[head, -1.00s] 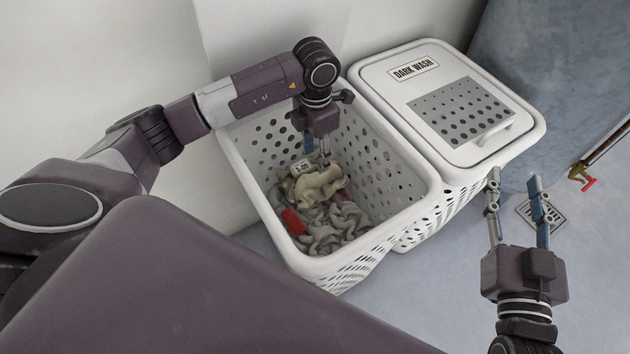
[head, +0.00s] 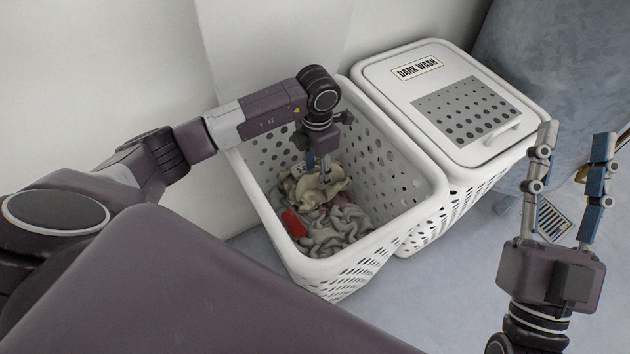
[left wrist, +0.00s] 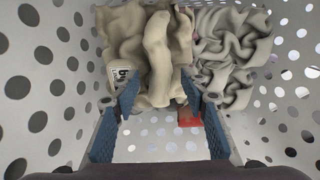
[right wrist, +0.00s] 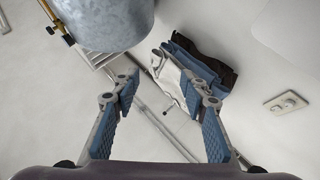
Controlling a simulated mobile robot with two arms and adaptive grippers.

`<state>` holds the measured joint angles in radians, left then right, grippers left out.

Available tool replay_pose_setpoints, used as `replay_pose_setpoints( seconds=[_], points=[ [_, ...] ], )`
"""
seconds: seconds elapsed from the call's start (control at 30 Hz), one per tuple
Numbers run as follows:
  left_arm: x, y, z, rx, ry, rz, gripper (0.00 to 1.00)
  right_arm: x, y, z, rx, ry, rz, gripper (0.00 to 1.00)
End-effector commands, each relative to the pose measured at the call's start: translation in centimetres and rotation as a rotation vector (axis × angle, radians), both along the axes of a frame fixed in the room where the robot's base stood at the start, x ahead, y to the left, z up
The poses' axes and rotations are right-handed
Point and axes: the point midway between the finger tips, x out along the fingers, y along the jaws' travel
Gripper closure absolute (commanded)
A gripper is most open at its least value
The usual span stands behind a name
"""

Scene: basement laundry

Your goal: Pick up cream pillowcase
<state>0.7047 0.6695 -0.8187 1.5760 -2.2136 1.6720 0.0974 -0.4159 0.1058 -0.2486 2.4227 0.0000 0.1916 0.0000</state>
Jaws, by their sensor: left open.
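The cream pillowcase (head: 330,190) lies crumpled on top of the laundry in the open white basket. In the left wrist view the cream cloth (left wrist: 155,55) bulges between and beyond the fingertips, with a white lettered tag at its left. My left gripper (head: 319,172) points down into the basket, open, with its fingers (left wrist: 165,98) on either side of a fold of the cloth. Whether they touch it I cannot tell. My right gripper (head: 576,138) is open and empty, outside the baskets to the right.
The open basket's rim (head: 432,190) and perforated walls surround my left gripper. Grey cloth (head: 340,230) and a red item (head: 293,222) lie beside the pillowcase. A lidded DARK WASH hamper (head: 455,105) adjoins it. A floor drain (head: 553,220) is at right.

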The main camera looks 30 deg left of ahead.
Motion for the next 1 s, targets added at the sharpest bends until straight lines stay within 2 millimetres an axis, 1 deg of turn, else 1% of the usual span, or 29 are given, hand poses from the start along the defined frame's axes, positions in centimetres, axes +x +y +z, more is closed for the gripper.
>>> replay_pose_setpoints(
  seconds=[0.03, 0.1, 0.23, 1.0],
  points=[
    [0.0, 0.0, -0.4, 0.000, -0.001, 0.000, 0.59, -0.3, 0.0, 0.4, 0.008, -0.027, 0.001, 0.60],
    [0.0, 0.0, -0.7, 0.000, -0.001, 0.000, 0.59, -0.7, -0.1, 0.9, 0.015, -0.054, 0.002, 0.60],
    [0.0, 0.0, -0.9, 0.000, -0.001, -0.001, 0.59, -1.1, -0.1, 1.3, 0.022, -0.076, 0.004, 0.60],
    [0.0, 0.0, -1.2, 0.001, 0.000, 0.000, 0.59, -1.4, -0.2, 1.6, 0.028, -0.097, 0.004, 0.60]
  ],
)
